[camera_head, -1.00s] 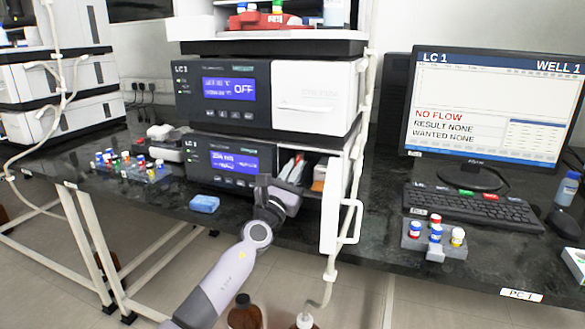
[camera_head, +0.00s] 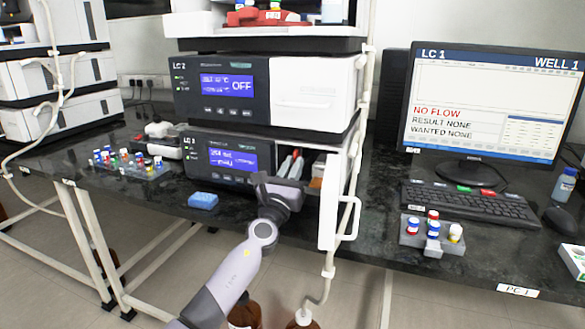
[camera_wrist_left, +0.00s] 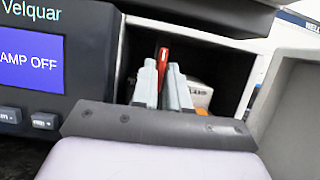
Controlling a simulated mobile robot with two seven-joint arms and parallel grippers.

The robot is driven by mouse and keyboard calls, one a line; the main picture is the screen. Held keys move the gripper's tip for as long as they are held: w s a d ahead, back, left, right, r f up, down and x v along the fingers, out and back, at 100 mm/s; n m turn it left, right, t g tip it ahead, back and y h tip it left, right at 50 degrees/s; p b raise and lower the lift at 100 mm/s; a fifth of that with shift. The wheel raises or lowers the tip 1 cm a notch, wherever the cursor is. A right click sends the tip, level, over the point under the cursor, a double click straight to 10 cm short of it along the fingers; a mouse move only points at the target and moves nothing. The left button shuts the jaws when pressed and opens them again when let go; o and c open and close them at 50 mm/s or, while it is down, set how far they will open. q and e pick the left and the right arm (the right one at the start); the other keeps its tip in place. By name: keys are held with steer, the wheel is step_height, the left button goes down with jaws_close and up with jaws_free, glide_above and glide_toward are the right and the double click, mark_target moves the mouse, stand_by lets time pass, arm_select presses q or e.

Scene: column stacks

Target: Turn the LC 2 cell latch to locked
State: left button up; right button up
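The lower module of the middle stack (camera_head: 232,178) has a lit blue screen; its label is too small to read surely. Its compartment on the right is open. A red latch handle (camera_wrist_left: 163,54) stands upright inside, and its top also shows in the head view (camera_head: 297,153). My left gripper (camera_wrist_left: 160,82) reaches into the compartment, with one grey finger on each side of the red handle. The fingers are close together and look shut on it; the contact itself is partly hidden. In the head view, my left gripper (camera_head: 289,167) comes in from below. My right gripper is out of view.
The white door (camera_head: 328,202) stands open just right of my gripper. An orange part and a pale labelled block (camera_wrist_left: 200,95) lie inside the compartment. A blue sponge (camera_head: 203,200) and vial racks (camera_head: 432,240) are on the dark bench. Bottles stand below.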

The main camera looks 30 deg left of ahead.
arm_select(q)
steer(key=shift+o, duration=1.2)
steer(key=shift+v, duration=3.55)
steer(key=shift+s, duration=0.1)
